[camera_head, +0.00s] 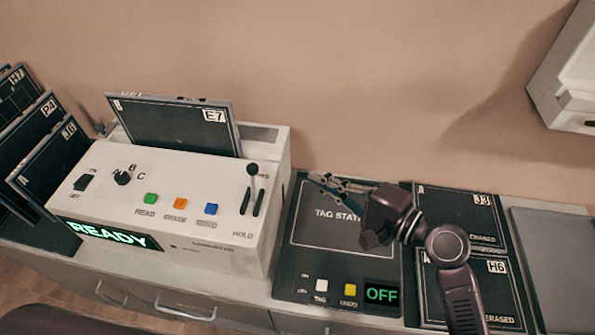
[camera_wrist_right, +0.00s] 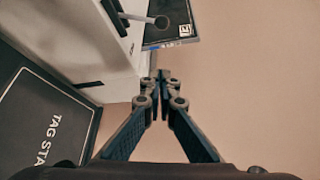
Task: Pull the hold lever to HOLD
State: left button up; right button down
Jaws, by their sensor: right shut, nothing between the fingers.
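The hold lever (camera_head: 252,170) is a dark ball knob on a thin stem, on the right part of the white scanner's sloped top. It stands at the upper end of two dark slots, and the HOLD label is below their lower end. In the right wrist view the lever's knob (camera_wrist_right: 161,22) shows beyond the fingertips, at the top. My right gripper (camera_head: 318,180) is shut and empty, to the right of the lever and apart from it, above the tag station. Its closed fingertips also show in the right wrist view (camera_wrist_right: 162,77). My left gripper is not in view.
The white scanner (camera_head: 215,255) shows READY and holds plate E7 (camera_head: 175,127) upright at its back. The tag station (camera_head: 330,255) reads OFF. More plates (camera_head: 45,160) lean at left. A white box (camera_head: 565,85) hangs upper right.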

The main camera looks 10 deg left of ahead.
aim_at(252, 183)
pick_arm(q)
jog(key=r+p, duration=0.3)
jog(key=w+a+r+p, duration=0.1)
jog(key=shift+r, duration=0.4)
pick_arm(e)
jog(key=w+a, duration=0.2)
jog(key=a, duration=0.8)
jog(key=shift+a+f, duration=0.25)
jog(key=shift+a, duration=0.05)
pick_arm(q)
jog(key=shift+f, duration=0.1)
